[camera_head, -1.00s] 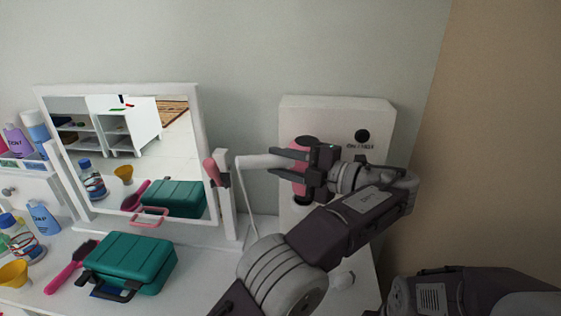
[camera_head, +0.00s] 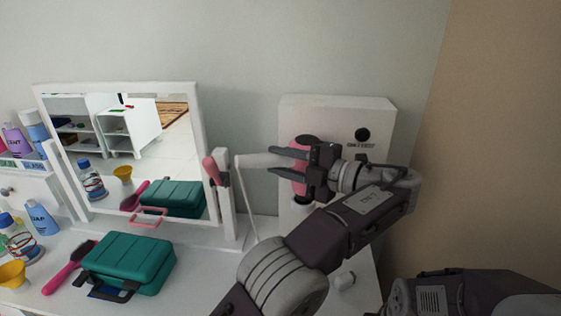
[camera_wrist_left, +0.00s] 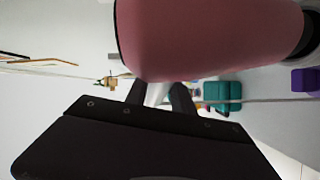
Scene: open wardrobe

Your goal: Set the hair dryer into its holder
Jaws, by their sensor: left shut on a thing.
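The hair dryer (camera_head: 299,185) has a pink barrel with dark ends and a white handle with a thin cord hanging from its left end. My left gripper (camera_head: 272,161) is shut on the handle, which points left between its fingers. The barrel is upright, in front of the white wall box (camera_head: 382,125), partly hidden by the gripper. This box with a black knob appears to be the holder; its cradle is hidden, and I cannot tell whether the dryer touches it. In the left wrist view the pink barrel (camera_wrist_left: 210,35) fills the top. My right gripper is out of view.
A mirror (camera_head: 152,84) stands on the white table. A small pink-and-grey item (camera_head: 211,171) is at the mirror's right edge. My right arm fills the lower right corner.

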